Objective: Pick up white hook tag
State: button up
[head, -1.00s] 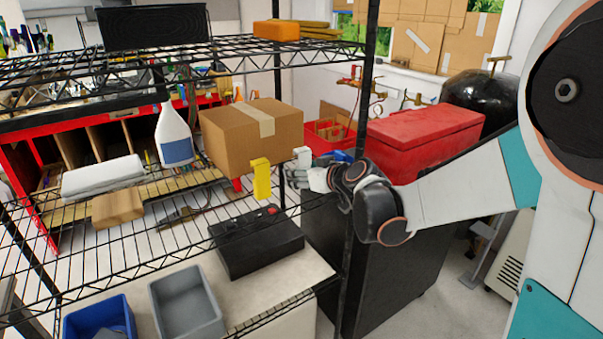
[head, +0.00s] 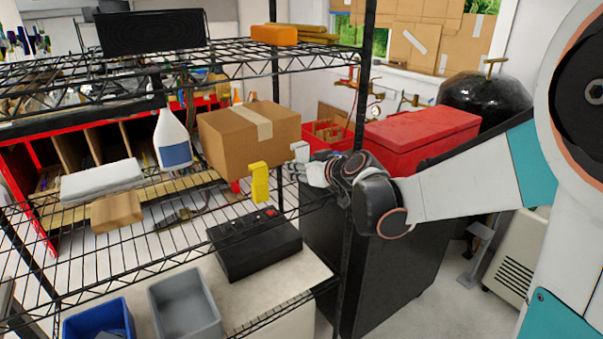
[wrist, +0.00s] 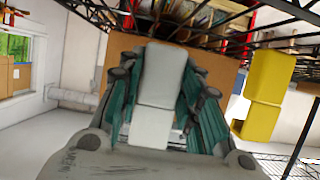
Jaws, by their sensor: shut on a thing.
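The white hook tag (head: 300,151) shows in the head view at the shelf's front right, just right of the yellow tag. My gripper (head: 306,173) reaches in from the right and is shut on it. In the wrist view the white tag (wrist: 163,75) stands between the green-sided fingers, with a flat upper part and a lower part. The fingers hide its lower end in the head view.
A yellow hook tag (head: 260,182) hangs close on the left; it is right of the fingers in the wrist view (wrist: 262,95). A cardboard box (head: 235,145) is behind. A black shelf post (head: 355,120) stands beside my wrist. A black device (head: 255,245) is below.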

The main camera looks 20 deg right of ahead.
notch_tip(320, 180, up, 18)
jog(key=p, duration=0.5)
jog(key=shift+s+f, duration=0.15)
jog(key=shift+f, duration=0.05)
jog(key=shift+a, duration=0.15)
